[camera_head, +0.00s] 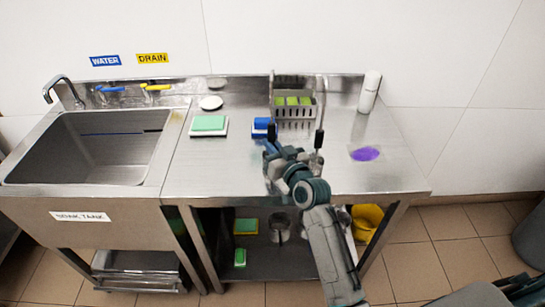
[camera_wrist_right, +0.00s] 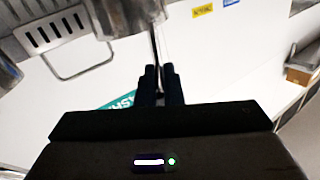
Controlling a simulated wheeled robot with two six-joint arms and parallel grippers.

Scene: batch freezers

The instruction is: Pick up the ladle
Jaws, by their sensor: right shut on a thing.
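The ladle (camera_head: 321,105) shows in the head view as a thin, light, upright shaft in front of the slotted rack. In the right wrist view its thin metal shaft (camera_wrist_right: 155,45) runs up from between my fingertips. I cannot clearly make out its bowl. My right gripper (camera_head: 319,139) is above the steel worktop (camera_head: 235,170), and its dark fingers are shut on the shaft. The closed fingers also show in the right wrist view (camera_wrist_right: 160,78). My left gripper is not in view.
A slotted metal rack (camera_head: 297,115) with green blocks stands behind the gripper. A blue sponge (camera_head: 261,124) is left of it, and a green-and-white pad (camera_head: 209,125) further left. A white bottle (camera_head: 370,92) and purple patch (camera_head: 365,154) are right. The sink (camera_head: 95,150) is far left.

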